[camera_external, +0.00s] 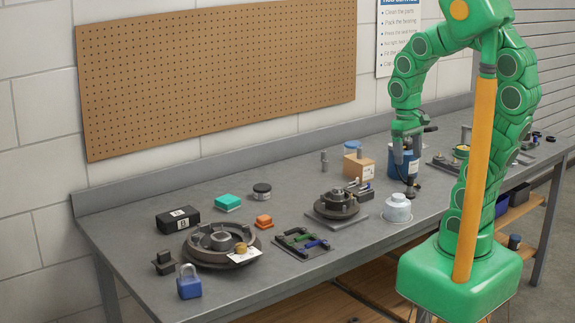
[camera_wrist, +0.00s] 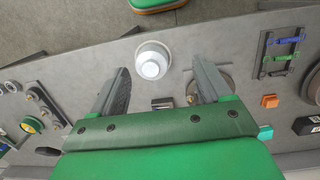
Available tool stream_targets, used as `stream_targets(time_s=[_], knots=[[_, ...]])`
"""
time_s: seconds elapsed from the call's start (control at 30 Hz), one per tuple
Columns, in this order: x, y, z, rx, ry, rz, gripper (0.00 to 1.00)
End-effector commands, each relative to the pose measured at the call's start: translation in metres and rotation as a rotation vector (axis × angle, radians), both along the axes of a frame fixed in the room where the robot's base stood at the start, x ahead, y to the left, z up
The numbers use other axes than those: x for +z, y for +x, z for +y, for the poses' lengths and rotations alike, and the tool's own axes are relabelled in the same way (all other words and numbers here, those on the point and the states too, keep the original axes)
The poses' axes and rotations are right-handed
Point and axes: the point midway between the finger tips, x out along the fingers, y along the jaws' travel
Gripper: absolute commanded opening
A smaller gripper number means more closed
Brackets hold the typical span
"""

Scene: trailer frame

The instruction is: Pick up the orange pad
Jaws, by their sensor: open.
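The orange pad (camera_external: 264,221) is a small orange block lying on the grey workbench, left of the middle in the external view. It also shows in the wrist view (camera_wrist: 270,101), to the right of my fingers. My gripper (camera_external: 406,158) is open with nothing held between its fingers. It hangs above the right half of the bench, well to the right of the pad. In the wrist view my gripper (camera_wrist: 160,66) has its two fingers spread wide, with a white canister below and between them.
A hub assembly (camera_external: 336,207) and the white canister (camera_external: 397,208) stand between pad and gripper.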

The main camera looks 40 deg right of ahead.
Motion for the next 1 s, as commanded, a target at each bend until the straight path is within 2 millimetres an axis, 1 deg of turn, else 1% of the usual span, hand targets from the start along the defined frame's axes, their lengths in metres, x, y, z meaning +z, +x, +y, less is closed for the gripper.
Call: stream_targets(time_s=[0.03,0.2,0.37,0.5,0.57,0.67,0.8,0.87,1.0], knots=[[-0.002,0.013,0.006,0.003,-0.004,-0.005,0.78],[-0.006,0.054,0.025,-0.004,-0.015,-0.031,0.78],[-0.014,0.09,0.048,-0.006,-0.023,-0.056,0.78],[-0.022,0.121,0.073,-0.006,-0.027,-0.081,0.78],[-0.027,0.133,0.083,-0.008,-0.03,-0.088,0.78],[-0.035,0.152,0.103,-0.006,-0.031,-0.104,0.78],[-0.048,0.179,0.134,-0.004,-0.028,-0.13,0.78],[-0.054,0.189,0.148,-0.004,-0.028,-0.139,0.78],[-0.069,0.21,0.182,0.0,-0.024,-0.16,0.78]])
